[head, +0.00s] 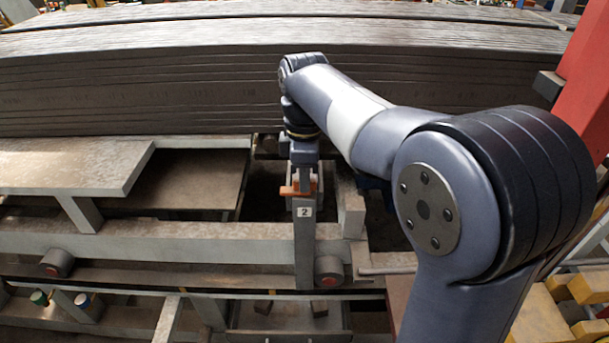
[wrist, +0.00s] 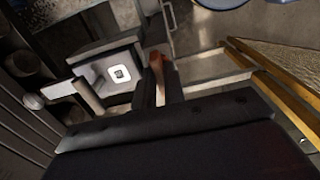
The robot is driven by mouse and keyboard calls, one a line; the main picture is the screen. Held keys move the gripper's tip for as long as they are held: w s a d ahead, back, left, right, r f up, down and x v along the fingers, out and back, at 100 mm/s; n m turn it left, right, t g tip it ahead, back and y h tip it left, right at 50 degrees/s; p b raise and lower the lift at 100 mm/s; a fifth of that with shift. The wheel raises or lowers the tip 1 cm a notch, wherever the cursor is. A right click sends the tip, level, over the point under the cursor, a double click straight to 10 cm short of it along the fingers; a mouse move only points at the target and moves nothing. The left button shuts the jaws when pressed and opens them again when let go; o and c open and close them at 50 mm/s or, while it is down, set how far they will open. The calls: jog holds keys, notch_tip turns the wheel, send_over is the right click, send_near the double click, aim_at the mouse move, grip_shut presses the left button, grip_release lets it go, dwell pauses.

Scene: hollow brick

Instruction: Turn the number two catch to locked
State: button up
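The number two catch has an orange handle (head: 287,191) above a white plate marked 2 (head: 304,212) on a grey upright post. The handle lies roughly sideways in the head view. In the wrist view the orange handle (wrist: 156,62) runs away from my gripper, with a blurred white label (wrist: 120,73) to its left. My gripper (head: 305,184) points down at the catch and hides part of it. In the wrist view its fingers (wrist: 160,88) lie close along both sides of the handle and look shut on it. Any lock markings are not readable.
A grey rail (head: 150,240) runs across below the catch, with red-ended round knobs (head: 329,270) on it. A stack of long dark boards (head: 150,90) stands behind. A grey shelf (head: 70,168) is at left. A red post (head: 585,80) stands at right.

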grip_shut()
jog(key=shift+m, duration=0.3)
jog(key=shift+r+m+p, duration=0.15)
jog(key=shift+m+p, duration=0.7)
jog(key=shift+m, duration=0.05)
jog(key=m+p, duration=0.3)
jog(key=m, duration=0.3)
jog(key=m+p, duration=0.1)
jog(key=m, duration=0.3)
jog(key=shift+m, duration=0.4)
jog(key=m+p, duration=0.1)
jog(key=m, duration=0.3)
jog(key=shift+m, duration=0.3)
